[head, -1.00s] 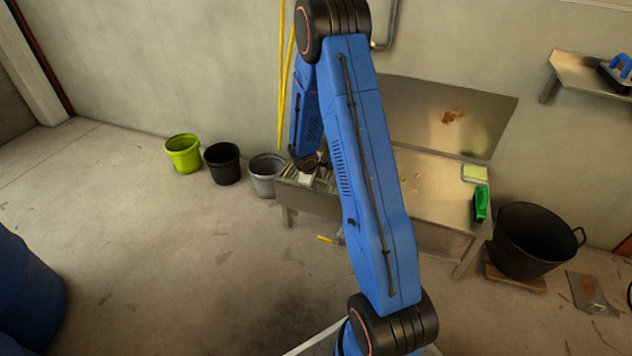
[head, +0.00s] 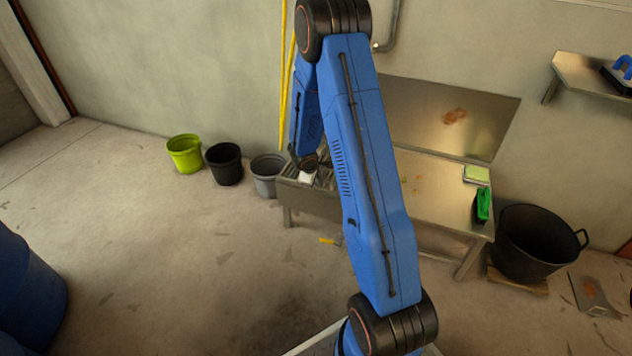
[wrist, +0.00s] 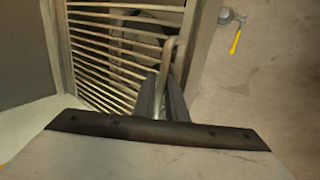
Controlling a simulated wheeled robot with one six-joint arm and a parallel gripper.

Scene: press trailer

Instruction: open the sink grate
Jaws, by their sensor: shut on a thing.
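The sink grate (wrist: 108,55) is a row of parallel metal bars in a frame, seen in the wrist view. In the head view, part of the barred grate (head: 290,173) shows at the left end of the metal sink unit, partly behind my arm. A bent metal handle (wrist: 168,52) stands at the grate's right side. My gripper (wrist: 165,88) is shut on this handle, with one finger on either side of it. My gripper (head: 308,174) is small in the head view. I cannot tell whether the grate is lifted.
The sink unit's flat top (head: 440,190) holds a sponge (head: 477,174) and a green brush (head: 483,204). Lime (head: 185,155), black (head: 224,165) and grey (head: 267,174) buckets stand at left. The front floor is mostly clear.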

